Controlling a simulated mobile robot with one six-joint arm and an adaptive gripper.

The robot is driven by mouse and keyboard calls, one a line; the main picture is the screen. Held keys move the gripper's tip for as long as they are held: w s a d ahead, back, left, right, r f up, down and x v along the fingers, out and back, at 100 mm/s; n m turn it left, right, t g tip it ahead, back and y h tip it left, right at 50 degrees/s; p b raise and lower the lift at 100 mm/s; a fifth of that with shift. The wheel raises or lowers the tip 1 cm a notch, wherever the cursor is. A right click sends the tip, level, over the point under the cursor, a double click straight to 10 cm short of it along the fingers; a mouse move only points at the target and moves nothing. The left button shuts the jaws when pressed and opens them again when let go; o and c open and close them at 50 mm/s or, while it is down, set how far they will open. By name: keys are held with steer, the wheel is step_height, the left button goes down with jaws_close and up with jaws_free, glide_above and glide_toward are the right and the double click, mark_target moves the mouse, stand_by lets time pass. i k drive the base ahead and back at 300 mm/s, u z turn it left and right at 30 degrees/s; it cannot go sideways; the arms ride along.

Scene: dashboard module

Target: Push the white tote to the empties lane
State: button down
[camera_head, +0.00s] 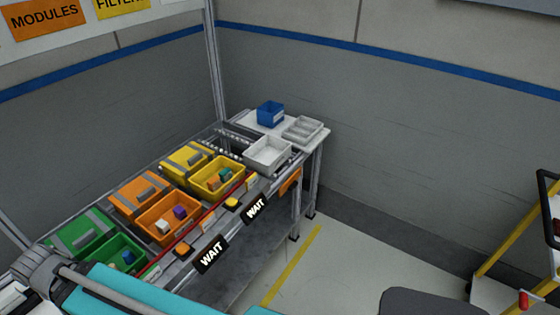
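The white tote (267,153) is an open, pale box on the far part of the bench, just right of the yellow bins. It stands upright and looks empty inside. A stretch of rollers (234,141) shows behind and to the left of it; no label that I can read marks it as the empties lane. My gripper is not in view; only grey and teal parts of my arm show at the lower left, well apart from the tote.
A yellow bin (239,184), an orange bin (188,232) and a green bin (137,249) hold small blocks. A blue box (270,114) and a grey divided tray (303,130) stand behind the tote. WAIT signs (256,208) line the bench front. Open floor (350,255) lies right.

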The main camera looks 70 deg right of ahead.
mark_target(267, 155)
steer(key=z, duration=0.05)
steer(key=k, duration=1.3)
steer(key=z, duration=1.7)
steer(key=i, duration=0.55)
steer(key=z, duration=0.05)
